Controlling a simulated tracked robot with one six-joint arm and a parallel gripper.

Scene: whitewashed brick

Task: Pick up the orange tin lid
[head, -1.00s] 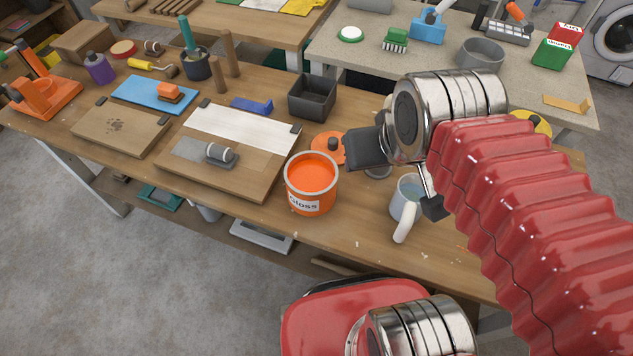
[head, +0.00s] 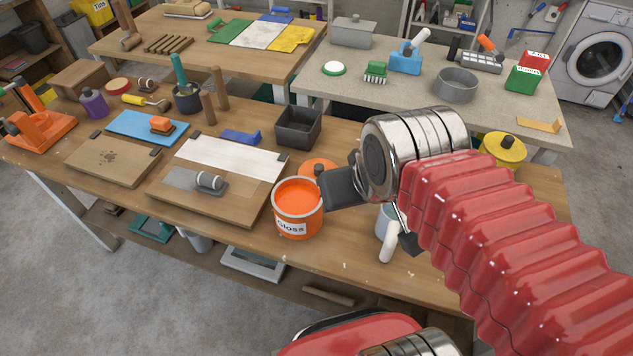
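The orange tin lid (head: 314,167) lies on the wooden bench just behind the orange paint tin. It has a dark knob, and its lower part is hidden behind the tin and one dark finger of my gripper. The open paint tin (head: 290,229), labelled Gloss, is full of orange paint. My gripper (head: 373,215) is open, its two dark fingers wide apart. The left finger overlaps the lid's right edge in the picture; I cannot tell whether it touches. The lid is not held.
A black square tray (head: 299,139) stands behind the lid. A wooden board (head: 235,195) with a sander lies to the left. A yellow tin (head: 503,155) stands at the right.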

